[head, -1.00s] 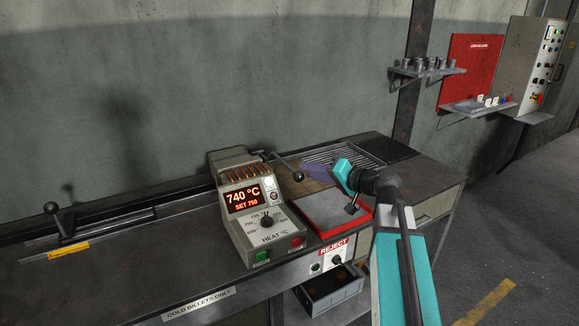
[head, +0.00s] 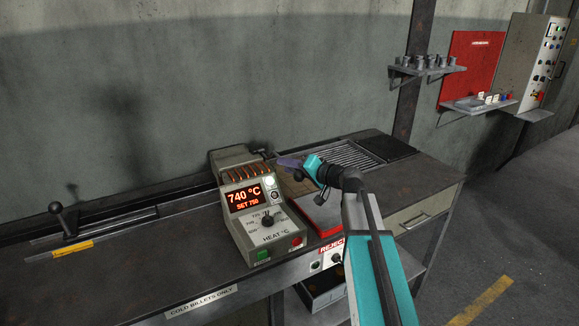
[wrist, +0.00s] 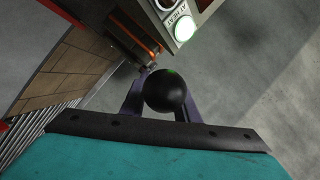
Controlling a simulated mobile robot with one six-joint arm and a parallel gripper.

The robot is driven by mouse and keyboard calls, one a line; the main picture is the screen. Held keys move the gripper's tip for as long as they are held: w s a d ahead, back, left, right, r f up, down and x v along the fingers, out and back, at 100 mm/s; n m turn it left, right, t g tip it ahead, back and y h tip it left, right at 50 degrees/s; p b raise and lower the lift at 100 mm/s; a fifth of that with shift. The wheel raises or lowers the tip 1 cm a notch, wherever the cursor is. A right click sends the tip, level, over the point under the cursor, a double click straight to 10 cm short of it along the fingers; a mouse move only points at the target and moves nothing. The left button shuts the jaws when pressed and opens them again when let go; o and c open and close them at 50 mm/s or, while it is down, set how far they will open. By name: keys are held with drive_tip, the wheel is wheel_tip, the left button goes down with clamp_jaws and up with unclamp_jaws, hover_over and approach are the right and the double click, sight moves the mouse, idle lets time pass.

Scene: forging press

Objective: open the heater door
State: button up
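The heater (head: 236,172) is a grey box on the bench; its display reads 740 °C, SET 750. Its AT HEAT lamp (head: 270,183) glows and shows bright in the wrist view (wrist: 185,28). A black ball knob (wrist: 166,90), on a lever at the heater's right side, sits between the two fingers of my gripper (wrist: 160,108). A thin gap shows beside the left finger; contact is not clear. In the head view my gripper (head: 287,162) reaches leftward at the heater's right side. The door itself cannot be made out.
A red-edged tray (head: 322,215) lies below my gripper, above a REJECT label. A slatted rack (head: 352,156) is behind it. Another lever with a ball knob (head: 57,208) stands at the far left. A drawer (head: 425,212) is at the bench's right end.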

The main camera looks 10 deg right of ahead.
clamp_jaws()
idle(0.4)
